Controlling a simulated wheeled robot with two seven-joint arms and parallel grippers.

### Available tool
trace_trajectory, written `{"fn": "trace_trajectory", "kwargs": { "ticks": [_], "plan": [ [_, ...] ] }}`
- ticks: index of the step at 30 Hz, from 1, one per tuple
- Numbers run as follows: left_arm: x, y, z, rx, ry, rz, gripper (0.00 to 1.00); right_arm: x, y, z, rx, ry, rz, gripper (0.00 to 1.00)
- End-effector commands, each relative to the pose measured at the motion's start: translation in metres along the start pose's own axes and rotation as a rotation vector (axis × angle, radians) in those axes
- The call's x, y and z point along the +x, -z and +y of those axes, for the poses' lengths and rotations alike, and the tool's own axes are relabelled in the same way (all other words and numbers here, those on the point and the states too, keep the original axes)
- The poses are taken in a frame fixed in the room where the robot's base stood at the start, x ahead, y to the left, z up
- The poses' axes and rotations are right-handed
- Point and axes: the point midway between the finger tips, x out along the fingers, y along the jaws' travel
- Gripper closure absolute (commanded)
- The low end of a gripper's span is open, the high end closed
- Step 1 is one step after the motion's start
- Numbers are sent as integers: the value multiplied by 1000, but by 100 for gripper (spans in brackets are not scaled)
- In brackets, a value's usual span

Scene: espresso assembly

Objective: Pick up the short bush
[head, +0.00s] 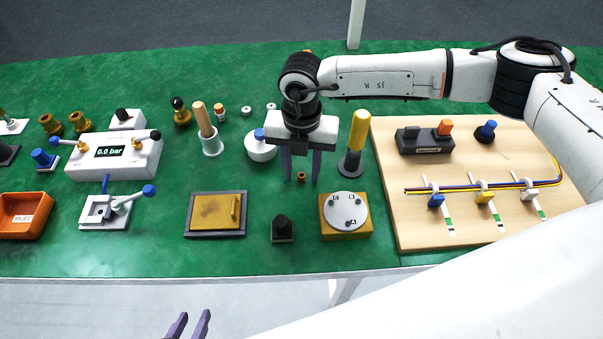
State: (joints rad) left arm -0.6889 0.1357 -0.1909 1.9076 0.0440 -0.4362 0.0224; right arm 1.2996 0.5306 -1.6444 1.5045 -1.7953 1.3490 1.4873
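A small orange-brown ring (301,176), which looks like the short bush, sits on the green mat near the middle of the table. My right gripper (301,180) points down over it with its two dark fingers apart. In the picture the ring shows between the fingertips, and I see no finger touching it. I cannot tell exactly how high the fingertips are above the mat. My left gripper (190,326) is at the bottom edge, in front of the table, with its fingers apart and nothing between them.
A yellow-handled tool (359,135) stands close right of my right gripper, and a white round pot (260,149) close left. In front are a brass block with a grey disc (346,212) and a small black knob (282,229). A wooden board (390,215) with cables fills the right.

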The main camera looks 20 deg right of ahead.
Motion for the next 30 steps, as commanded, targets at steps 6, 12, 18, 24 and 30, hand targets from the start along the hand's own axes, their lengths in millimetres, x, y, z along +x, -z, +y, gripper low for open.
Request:
{"fn": "trace_trajectory", "kwargs": {
  "ticks": [6,12,18,24,30],
  "plan": [
    [0,0,0,0,0,0,69,4,0,0,-2,-1,0,64],
    [0,1,0,0,0,1,69,4,0,0,-2,-1,0,88],
    [0,2,0,1,0,4,69,4,0,0,-1,-1,0,100],
    [1,4,-1,1,1,7,69,1,0,1,-1,-2,-1,100],
    [3,2,-1,1,1,8,69,-29,-1,1,-2,-5,-2,100]
  ]
}}
